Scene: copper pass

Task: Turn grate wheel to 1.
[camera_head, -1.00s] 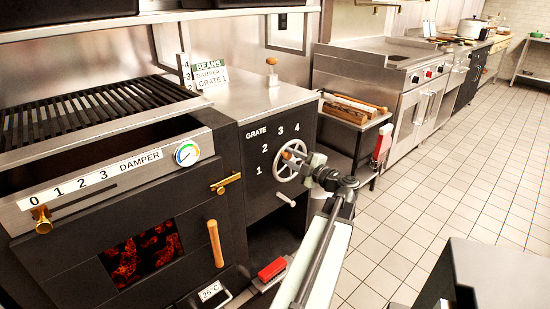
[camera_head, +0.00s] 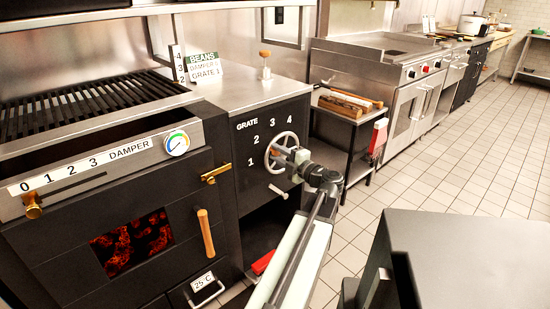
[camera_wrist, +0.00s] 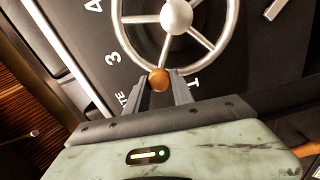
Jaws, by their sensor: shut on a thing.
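The grate wheel (camera_head: 281,152) is a silver spoked handwheel on the dark front panel, with numbers 1 to 4 around its upper left side. The wrist view shows its rim and hub (camera_wrist: 176,16) close up. An orange-brown knob (camera_wrist: 159,79) on the rim sits between the numeral 3 (camera_wrist: 112,58) and the numeral 1 (camera_wrist: 193,83). My gripper (camera_wrist: 160,82) is shut on this knob, with a finger on each side. The numeral 2 (camera_head: 256,138) shows in the head view but is hidden in the wrist view.
The grill with its damper scale (camera_head: 80,172) and glowing fire window (camera_head: 132,243) stands left. A card (camera_head: 204,68) reads BEANS, DAMPER, GRATE 1. A small handle (camera_head: 278,191) juts out below the wheel. A side table (camera_head: 345,118) stands right; tiled floor beyond is clear.

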